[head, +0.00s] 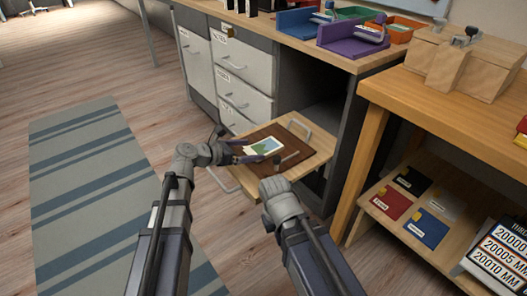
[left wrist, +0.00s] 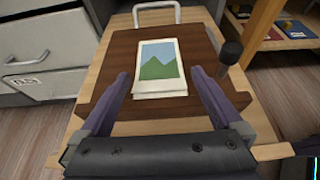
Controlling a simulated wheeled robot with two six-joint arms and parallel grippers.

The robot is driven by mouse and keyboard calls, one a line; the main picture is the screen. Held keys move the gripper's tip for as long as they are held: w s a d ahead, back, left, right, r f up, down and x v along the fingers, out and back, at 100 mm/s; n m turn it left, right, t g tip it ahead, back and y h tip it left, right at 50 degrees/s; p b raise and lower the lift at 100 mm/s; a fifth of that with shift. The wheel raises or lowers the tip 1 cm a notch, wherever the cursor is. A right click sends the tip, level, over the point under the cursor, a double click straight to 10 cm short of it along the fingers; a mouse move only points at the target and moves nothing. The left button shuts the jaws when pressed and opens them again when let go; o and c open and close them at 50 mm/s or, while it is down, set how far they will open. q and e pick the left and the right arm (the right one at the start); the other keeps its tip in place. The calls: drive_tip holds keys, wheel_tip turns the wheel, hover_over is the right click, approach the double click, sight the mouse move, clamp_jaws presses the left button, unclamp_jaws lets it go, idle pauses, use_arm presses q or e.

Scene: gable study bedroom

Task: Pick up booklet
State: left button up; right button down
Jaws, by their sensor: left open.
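The booklet (head: 265,146) is white with a picture of a green mountain under a blue sky. It lies flat on a dark brown board (head: 288,136), on a pulled-out wooden shelf (head: 318,152). In the left wrist view the booklet (left wrist: 159,92) sits ahead of and between the purple fingers of my left gripper (left wrist: 159,78). That gripper (head: 249,151) is open and empty, with a finger on either side of the booklet's near end. My right wrist shows in the head view just right of the left one; its jaws cannot be made out.
A metal handle (left wrist: 156,8) stands at the shelf's far edge. A dark knob (left wrist: 231,52) rises beside the board's right edge. White drawers (head: 243,97) stand at the left. A wooden desk (head: 445,110) with several coloured booklets on its lower shelf is at the right.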

sight(264, 148)
use_arm(q)
drive_tip(key=b+x, duration=0.2)
drive_tip(key=x, duration=0.3)
drive_tip(key=shift+w, duration=0.15)
drive_tip(key=c, duration=1.1)
drive_tip(key=shift+r, duration=0.1)
wheel_tip(264, 148, up, 10)
drive_tip(key=p, duration=1)
